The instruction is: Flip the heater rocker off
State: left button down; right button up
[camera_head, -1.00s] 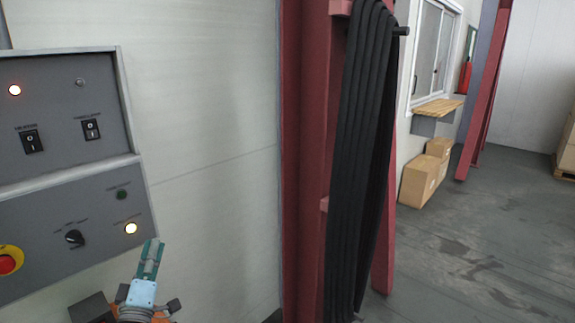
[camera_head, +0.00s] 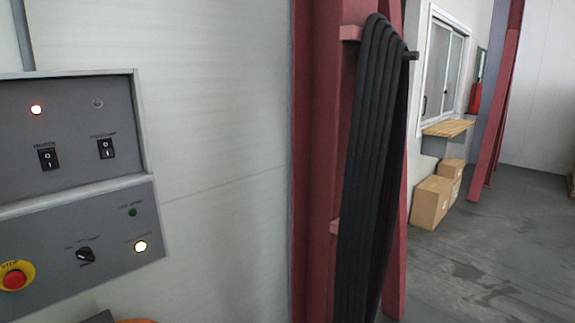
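The heater rocker (camera_head: 48,158) is a small black switch with white marks, on the upper grey panel of the control box at the left of the head view. A lit red-white lamp (camera_head: 36,110) glows above it. A second, similar rocker (camera_head: 105,148) sits to its right under an unlit lamp (camera_head: 97,104). I cannot tell clearly which way the heater rocker is tipped. Neither gripper shows in the view.
The lower panel (camera_head: 60,222) has a red emergency stop (camera_head: 14,276), a black rotary knob (camera_head: 86,255), a green button (camera_head: 132,212) and a lit lamp (camera_head: 140,246). A red column (camera_head: 318,180) with hanging black hoses (camera_head: 372,150) stands to the right. Cardboard boxes (camera_head: 430,202) lie beyond.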

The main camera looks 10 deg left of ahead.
aim_at(48, 158)
jog(key=u, duration=1.7)
jog(key=k, duration=0.65)
jog(key=u, duration=0.6)
jog(key=i, duration=0.95)
jog(key=u, duration=0.15)
